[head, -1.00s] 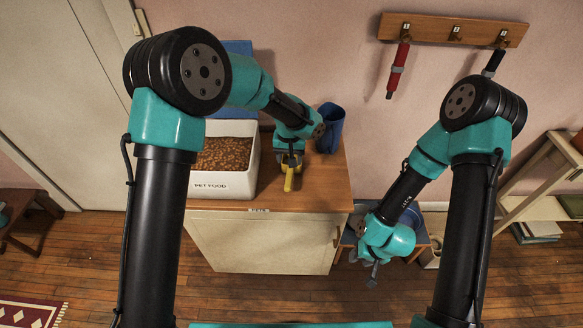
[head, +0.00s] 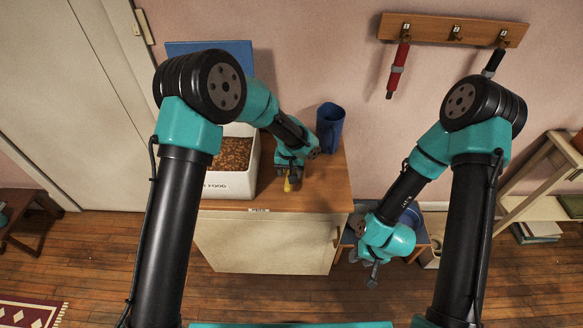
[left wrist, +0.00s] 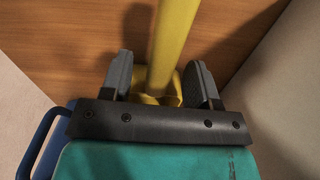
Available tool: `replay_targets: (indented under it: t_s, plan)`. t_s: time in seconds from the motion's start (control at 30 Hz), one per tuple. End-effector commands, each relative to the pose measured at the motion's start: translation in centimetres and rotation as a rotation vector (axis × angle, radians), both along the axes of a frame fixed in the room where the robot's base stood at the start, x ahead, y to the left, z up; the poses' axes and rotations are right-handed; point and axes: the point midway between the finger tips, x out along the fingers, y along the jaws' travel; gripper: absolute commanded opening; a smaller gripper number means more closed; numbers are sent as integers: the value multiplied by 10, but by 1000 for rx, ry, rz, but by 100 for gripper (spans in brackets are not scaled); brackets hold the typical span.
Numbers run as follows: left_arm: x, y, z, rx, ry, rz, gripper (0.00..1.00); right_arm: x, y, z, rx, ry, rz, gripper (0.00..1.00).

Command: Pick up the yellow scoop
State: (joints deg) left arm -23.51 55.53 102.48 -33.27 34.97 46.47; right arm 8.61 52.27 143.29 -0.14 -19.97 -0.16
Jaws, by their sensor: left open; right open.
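The yellow scoop (head: 287,186) is on the wooden cabinet top, right of the pet food bin, mostly hidden by my left gripper in the head view. In the left wrist view its long yellow handle (left wrist: 174,38) runs between the two fingers. My left gripper (head: 289,172) is open around the scoop; its fingers (left wrist: 163,78) stand on either side with gaps, not closed on it. My right gripper (head: 372,272) is open and empty, low in front of the small blue stool, far from the scoop.
The white pet food bin (head: 230,184) full of brown kibble stands close left of my left gripper. A blue jug (head: 330,128) stands close behind it on the right. The cabinet top (head: 325,185) is bare at the right. A peg rack (head: 455,29) hangs on the wall.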

Motion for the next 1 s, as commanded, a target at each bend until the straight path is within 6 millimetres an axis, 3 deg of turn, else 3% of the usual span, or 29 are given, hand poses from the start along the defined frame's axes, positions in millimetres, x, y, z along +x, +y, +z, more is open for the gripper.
replay_targets:
  t_s: [0.2, 0.67, 1.0]
  plan:
    - [0, 0, -20, 0, 0, 1, 55, 0, 0, 0, 0, 0, 0, 43]
    - [0, 0, -20, 0, -1, 1, 55, 0, 0, 0, 0, 0, 0, 43]
    - [0, 0, -20, 0, -1, 1, 24, 0, 0, 0, 0, 0, 0, 43]
